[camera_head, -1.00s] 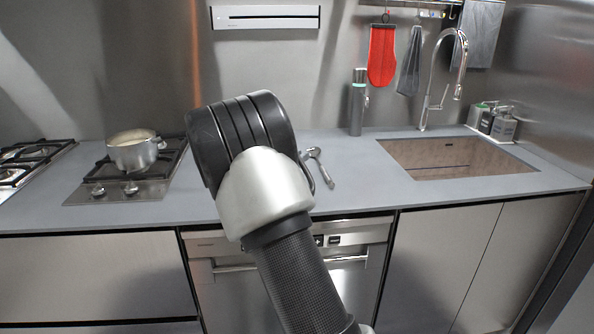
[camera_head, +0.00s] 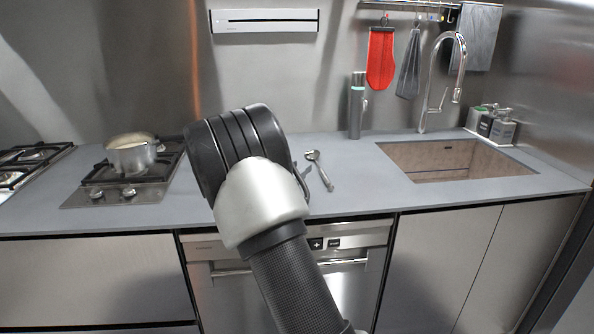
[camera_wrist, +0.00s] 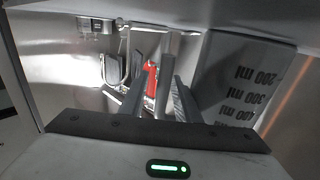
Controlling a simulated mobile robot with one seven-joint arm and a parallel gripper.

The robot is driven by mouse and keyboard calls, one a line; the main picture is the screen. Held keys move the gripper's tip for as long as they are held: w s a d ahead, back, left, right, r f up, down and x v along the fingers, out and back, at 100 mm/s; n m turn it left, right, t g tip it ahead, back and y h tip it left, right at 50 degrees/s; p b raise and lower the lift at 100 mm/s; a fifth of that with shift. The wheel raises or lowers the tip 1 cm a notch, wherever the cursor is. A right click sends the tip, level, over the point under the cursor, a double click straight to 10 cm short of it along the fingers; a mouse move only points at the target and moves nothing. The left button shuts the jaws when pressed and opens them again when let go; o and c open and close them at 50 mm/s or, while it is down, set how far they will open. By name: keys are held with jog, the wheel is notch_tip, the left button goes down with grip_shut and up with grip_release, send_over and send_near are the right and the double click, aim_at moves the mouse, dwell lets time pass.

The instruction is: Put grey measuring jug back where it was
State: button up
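In the wrist view, the grey measuring jug (camera_wrist: 236,75) fills the right side, close to the camera. Its dark volume marks read upside down, as does the room behind, so the jug looks upright. My gripper (camera_wrist: 160,92) has its two fingers on either side of a narrow grey upright bar that seems to be the jug's handle. The jug's base is close to the counter plane at the top of the wrist view; I cannot tell if it touches. In the head view, my arm hides the jug and gripper.
A pot (camera_head: 132,155) stands on the hob at left. A ladle-like utensil (camera_head: 320,170) lies on the counter right of my arm. A grey bottle (camera_head: 356,108) stands near the wall, left of the sink (camera_head: 455,158). Clear counter lies before the sink. A red mitt (camera_head: 381,58) hangs above.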

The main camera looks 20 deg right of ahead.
jog(key=p+v, duration=0.1)
jog(key=v, duration=1)
jog(key=shift+s+a+r, duration=0.15)
jog(key=shift+a, duration=0.1)
jog(key=shift+a+r, duration=0.15)
jog(key=shift+a, duration=0.05)
jog(key=w+a+r+n+t+y, duration=0.25)
jog(key=a+r+y, duration=0.2)
jog(key=y, duration=0.25)
jog(key=s+a+r+n+y, duration=0.55)
jog(key=s+a+y, duration=0.25)
jog(key=s, duration=0.2)
jog(key=s+d+f+n+g, duration=0.1)
jog(key=s+f+g, duration=0.1)
jog(key=s, duration=1.1)
jog(key=s+d+f+n+g, duration=0.2)
jog(key=s+g, duration=0.3)
jog(key=s, duration=0.8)
jog(key=shift+s+f, duration=0.3)
jog(key=shift+f, duration=0.15)
